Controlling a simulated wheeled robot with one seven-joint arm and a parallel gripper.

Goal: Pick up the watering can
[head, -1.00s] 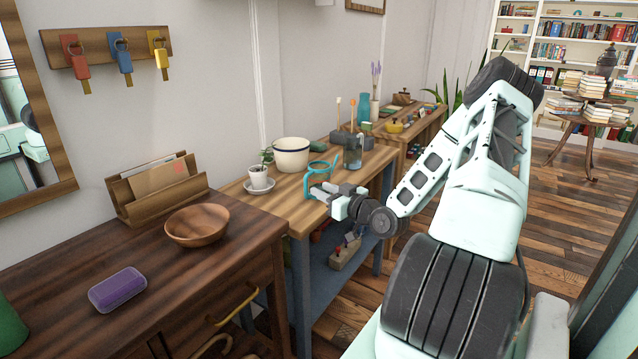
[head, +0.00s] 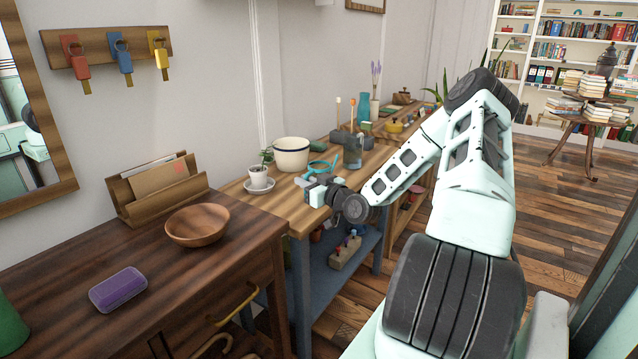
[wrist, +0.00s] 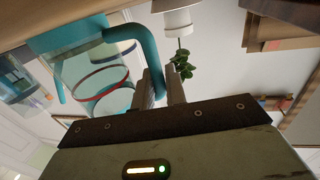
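The teal watering can (head: 322,166) stands on the lighter wooden table, partly hidden behind my gripper. In the wrist view, which is upside down, the can's teal body (wrist: 72,45) is at upper left and its curved handle arches right. My gripper (head: 312,184) is at the can's near side, low over the table. In the wrist view my gripper's (wrist: 162,82) two fingers are close together with the handle's end between them, seemingly touching it on both sides. I see no clear gap under the can.
Left of the can are a small potted plant (head: 259,177) on a saucer and a cream pot (head: 291,153). A glass (head: 354,152) stands behind it at right. A wooden bowl (head: 197,225) and purple case (head: 118,289) lie on the nearer dark cabinet.

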